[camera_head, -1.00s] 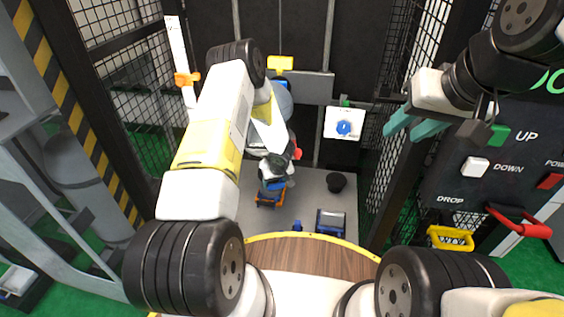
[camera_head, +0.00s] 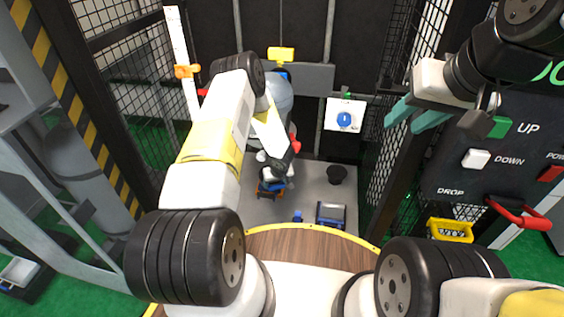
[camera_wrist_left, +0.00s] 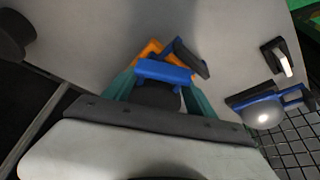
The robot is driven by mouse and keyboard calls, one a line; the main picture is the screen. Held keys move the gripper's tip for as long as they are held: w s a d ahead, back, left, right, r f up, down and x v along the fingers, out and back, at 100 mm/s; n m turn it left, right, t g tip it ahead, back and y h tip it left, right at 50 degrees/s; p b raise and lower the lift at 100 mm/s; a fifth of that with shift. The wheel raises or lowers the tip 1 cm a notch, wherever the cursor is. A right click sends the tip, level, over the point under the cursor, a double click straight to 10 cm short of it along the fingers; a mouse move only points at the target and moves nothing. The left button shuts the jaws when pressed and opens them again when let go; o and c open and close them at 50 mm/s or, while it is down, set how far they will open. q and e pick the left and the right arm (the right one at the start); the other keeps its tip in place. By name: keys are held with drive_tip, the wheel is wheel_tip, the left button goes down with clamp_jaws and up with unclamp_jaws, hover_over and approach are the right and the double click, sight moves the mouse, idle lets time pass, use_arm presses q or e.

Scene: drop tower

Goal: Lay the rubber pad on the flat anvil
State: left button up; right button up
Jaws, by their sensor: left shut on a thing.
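My left gripper (camera_wrist_left: 158,92) has teal fingers shut around a blue bar (camera_wrist_left: 163,71) with a dark rounded piece (camera_wrist_left: 155,95) just below it in the left wrist view. I cannot tell for certain whether this is the rubber pad. An orange frame (camera_wrist_left: 148,50) and a dark slab with a blue edge (camera_wrist_left: 190,57) lie just beyond the fingers. In the head view my left arm hides most of the gripper, over the orange piece (camera_head: 266,192) on the grey plate. The flat anvil cannot be made out clearly. My right gripper (camera_head: 414,116) is open and empty at the right.
On the grey plate (camera_head: 318,188) stand a black cup (camera_head: 337,174), a blue-framed tray (camera_head: 331,216) and a small blue piece (camera_head: 297,216). A large grey rounded body (camera_head: 279,95) is behind my left arm. Mesh walls and a button panel (camera_head: 475,185) bound the right.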

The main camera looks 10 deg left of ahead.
idle(0.4)
use_arm(q)
drive_tip(key=o, duration=1.9)
drive_tip(key=shift+c, duration=0.2)
